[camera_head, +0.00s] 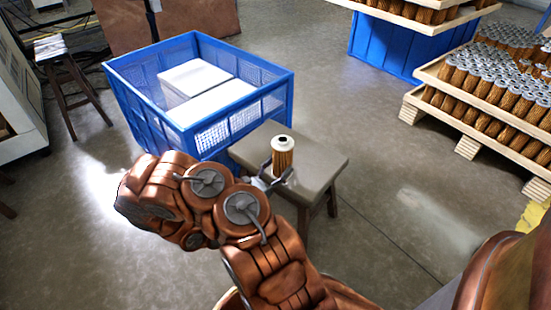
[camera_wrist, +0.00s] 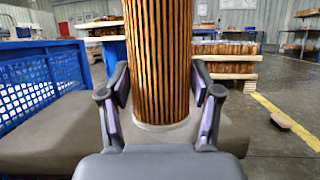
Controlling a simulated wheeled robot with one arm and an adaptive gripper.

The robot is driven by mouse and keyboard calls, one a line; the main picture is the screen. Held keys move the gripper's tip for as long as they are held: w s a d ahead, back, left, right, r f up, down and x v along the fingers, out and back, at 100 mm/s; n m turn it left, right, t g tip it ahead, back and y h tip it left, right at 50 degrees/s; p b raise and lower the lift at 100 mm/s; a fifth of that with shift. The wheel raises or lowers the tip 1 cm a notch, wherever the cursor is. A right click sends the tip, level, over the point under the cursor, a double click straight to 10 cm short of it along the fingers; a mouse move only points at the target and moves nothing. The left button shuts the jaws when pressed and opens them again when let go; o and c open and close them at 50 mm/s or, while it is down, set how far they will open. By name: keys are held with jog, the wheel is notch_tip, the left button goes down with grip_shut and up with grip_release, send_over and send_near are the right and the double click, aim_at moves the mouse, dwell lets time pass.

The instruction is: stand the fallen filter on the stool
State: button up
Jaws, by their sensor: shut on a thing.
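The filter (camera_head: 282,156) is an orange-brown pleated cylinder with a white top cap. It is upright over the grey stool (camera_head: 322,165). In the wrist view the filter (camera_wrist: 157,65) fills the middle, with its pale lower rim at or very near the stool top (camera_wrist: 60,128); whether it bears on the stool I cannot tell. My gripper (camera_head: 270,177) reaches it from the left and front. In the wrist view my gripper (camera_wrist: 158,88) has one finger on each side of the filter and is shut on it near its lower part. The filter's top is out of the wrist view.
A blue mesh crate (camera_head: 222,132) with white boxes (camera_head: 195,78) stands close behind the stool to the left. Pallets of upright filters (camera_head: 500,85) are at the right. A small dark stool (camera_head: 72,85) is at the far left. The floor right of the stool is clear.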

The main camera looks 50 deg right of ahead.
jog(key=w+d, duration=0.2)
jog(key=w+d+b, duration=0.1)
jog(key=w+d, duration=0.1)
jog(key=w+d+f+b, duration=0.1)
jog(key=w+d, duration=0.1)
jog(key=shift+w+d, duration=0.15)
jog(key=shift+d, duration=0.1)
notch_tip(320, 180, down, 4)
jog(key=shift+r+b, duration=0.25)
jog(key=shift+b, duration=0.9)
jog(key=o, duration=1.3)
